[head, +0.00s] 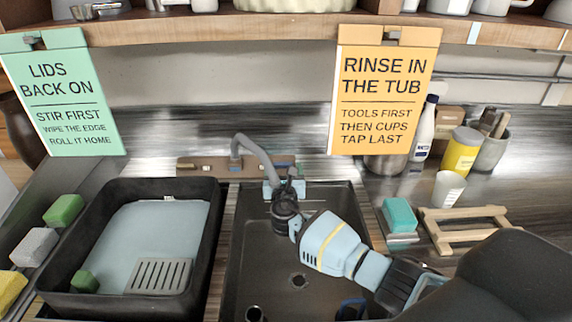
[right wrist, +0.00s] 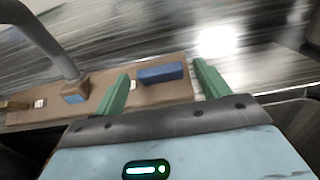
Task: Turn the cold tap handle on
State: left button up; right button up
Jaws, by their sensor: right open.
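The tap's grey curved spout (head: 257,147) rises from a brown base plate (head: 205,166) behind the dark sink. A blue bar handle (head: 286,160) shows at the right end of that plate, partly behind my gripper. In the right wrist view the blue handle (right wrist: 153,75) lies flat along the plate, between and beyond the green fingertips. My right gripper (head: 284,180) is open at the back of the sink, just in front of the handle; its two fingers (right wrist: 160,70) stand apart with nothing held. I cannot tell whether they touch the handle. My left gripper is not in view.
A black tub (head: 213,220) with pale liquid stands left of the sink (head: 262,260). Sponges lie further left. A teal sponge (head: 399,215), a wooden rack (head: 470,238) and a white cup (head: 448,189) are on the right. Hanging signs and a shelf (head: 240,27) are above.

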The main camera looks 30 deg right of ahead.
jog(key=shift+w+d, duration=0.2)
jog(key=shift+w, duration=0.1)
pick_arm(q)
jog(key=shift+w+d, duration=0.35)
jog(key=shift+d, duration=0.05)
pick_arm(e)
jog(key=shift+a, duration=0.1)
jog(key=shift+s+r, duration=0.1)
jog(key=shift+c, duration=1)
jog(key=c, duration=0.8)
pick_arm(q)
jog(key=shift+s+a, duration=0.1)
